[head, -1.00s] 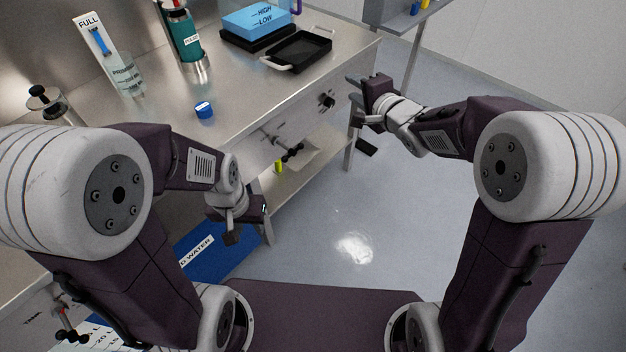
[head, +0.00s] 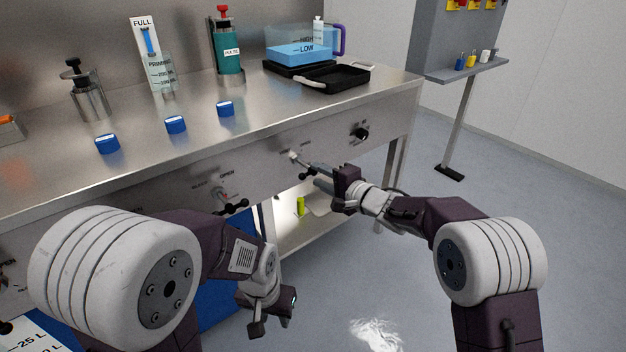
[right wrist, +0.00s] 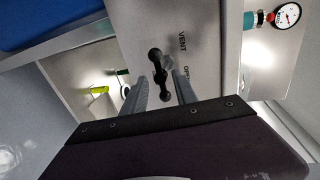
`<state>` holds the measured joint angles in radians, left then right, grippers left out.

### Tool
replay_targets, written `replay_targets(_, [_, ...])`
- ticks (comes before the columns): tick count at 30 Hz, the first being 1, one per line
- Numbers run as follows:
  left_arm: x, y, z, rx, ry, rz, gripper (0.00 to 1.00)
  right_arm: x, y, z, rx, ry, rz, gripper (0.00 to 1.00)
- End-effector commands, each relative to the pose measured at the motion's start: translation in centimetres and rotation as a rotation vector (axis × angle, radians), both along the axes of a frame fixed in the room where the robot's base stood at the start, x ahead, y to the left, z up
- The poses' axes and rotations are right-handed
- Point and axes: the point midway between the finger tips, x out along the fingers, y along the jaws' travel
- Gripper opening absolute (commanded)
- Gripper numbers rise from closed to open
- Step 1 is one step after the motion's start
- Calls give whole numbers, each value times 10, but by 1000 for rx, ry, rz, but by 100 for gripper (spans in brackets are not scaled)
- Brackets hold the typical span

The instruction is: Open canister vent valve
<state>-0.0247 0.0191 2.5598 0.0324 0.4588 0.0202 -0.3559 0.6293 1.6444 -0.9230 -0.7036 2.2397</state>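The vent valve handle (right wrist: 160,72), a black bar with ball ends, sits on the steel bench front beside the word VENT in the right wrist view. In the head view its pale hub (head: 294,157) shows, partly hidden by my right gripper (head: 318,175). My right gripper is open, and its two fingers (right wrist: 162,90) lie on either side of the handle's lower end. I cannot tell whether they touch it. A teal canister (head: 229,52) with a red top stands upright on the bench. My left gripper (head: 272,322) hangs low before the bench; its finger gap is unclear.
A second black valve handle (head: 232,207) is left of the vent valve, and a black knob (head: 361,133) is right. Several blue caps, including one (head: 176,125), lie on the bench (head: 270,122). A gauge (right wrist: 287,16) shows at upper right.

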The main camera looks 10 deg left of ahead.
Motion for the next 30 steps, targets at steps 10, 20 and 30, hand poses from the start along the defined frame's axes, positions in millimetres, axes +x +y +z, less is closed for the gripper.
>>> replay_targets(10, [0,0,-15,0,0,0,36,22,27,-7,0,0,-1,34])
replay_targets(20, [0,0,-14,0,0,0,36,22,27,-7,0,0,-2,1])
replay_targets(30, [0,0,-13,0,0,0,36,21,27,-9,-16,-11,-1,0])
